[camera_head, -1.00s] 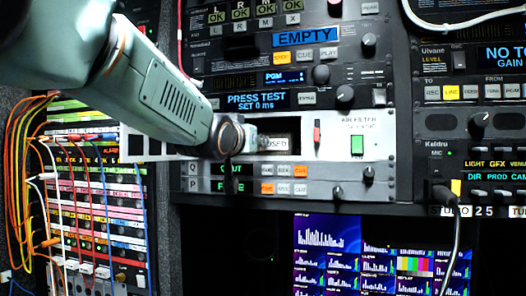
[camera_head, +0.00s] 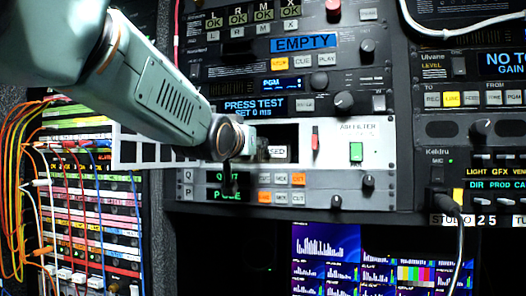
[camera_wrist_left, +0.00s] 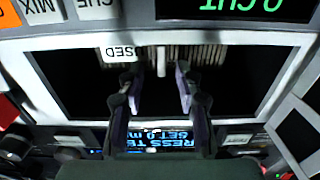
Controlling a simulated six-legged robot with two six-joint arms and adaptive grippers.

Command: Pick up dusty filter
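The dusty filter (camera_wrist_left: 205,54) shows as a grey pleated block inside the dark slot of the white air filter panel (camera_head: 378,146). A slim pale tab (camera_wrist_left: 161,62) stands out from its face in the left wrist view. My left gripper (camera_wrist_left: 156,72) is open in front of the slot, its two dark fingers apart on either side of the tab. No contact with the filter is visible. In the head view my left gripper (camera_head: 250,145) partly covers the slot and hides the filter. My right gripper is in neither view.
A white frame with openings (camera_head: 125,150) juts out left of the slot. A "USED" label (camera_wrist_left: 119,52) is by the slot's edge. Rack units with knobs and buttons (camera_head: 290,180) sit close above and below. Coloured patch cables (camera_head: 20,180) hang at the left.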

